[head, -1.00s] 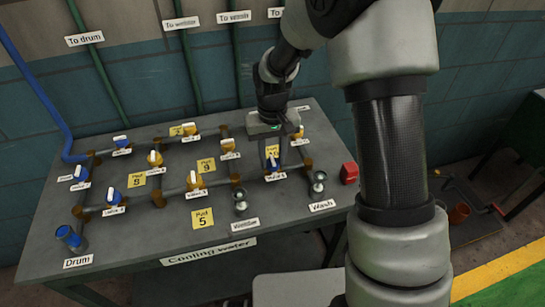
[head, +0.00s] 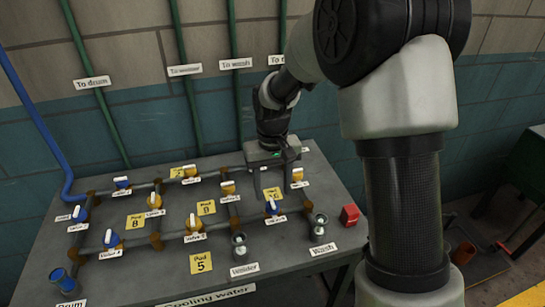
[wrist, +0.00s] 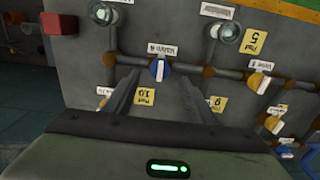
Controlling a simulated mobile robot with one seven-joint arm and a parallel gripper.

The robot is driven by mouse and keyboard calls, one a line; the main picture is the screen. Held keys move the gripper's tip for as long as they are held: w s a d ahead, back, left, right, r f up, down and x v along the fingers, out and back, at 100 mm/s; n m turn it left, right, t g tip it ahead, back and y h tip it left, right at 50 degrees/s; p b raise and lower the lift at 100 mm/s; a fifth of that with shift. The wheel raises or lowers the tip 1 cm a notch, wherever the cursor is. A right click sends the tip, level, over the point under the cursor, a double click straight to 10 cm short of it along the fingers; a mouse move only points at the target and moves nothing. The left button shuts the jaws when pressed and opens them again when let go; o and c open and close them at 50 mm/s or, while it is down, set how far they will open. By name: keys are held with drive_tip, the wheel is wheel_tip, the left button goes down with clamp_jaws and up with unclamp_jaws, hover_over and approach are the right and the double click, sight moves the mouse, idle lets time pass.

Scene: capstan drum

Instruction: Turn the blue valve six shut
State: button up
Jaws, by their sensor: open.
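The blue valve with a white bar on its handle (head: 271,206) sits on the front right pipe of the bench, and its small label seems to read valve 6. In the wrist view the same blue valve (wrist: 159,72) lies between and just beyond the fingertips, with its white bar appearing to stand across the pipe. My gripper (head: 273,184) is open and empty, above and behind the valve in the head view. Its two spread fingers also show in the wrist view (wrist: 159,82). I see no contact with the valve.
The grey bench (head: 120,282) carries pipes with other blue and yellow valves, such as a blue one (head: 111,239) at left. Metal outlets (head: 319,227) stand in front, and a red block (head: 350,214) sits at right.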

sight(272, 202)
wheel_tip(272, 202, up, 12)
drive_tip(key=shift+p, duration=0.35)
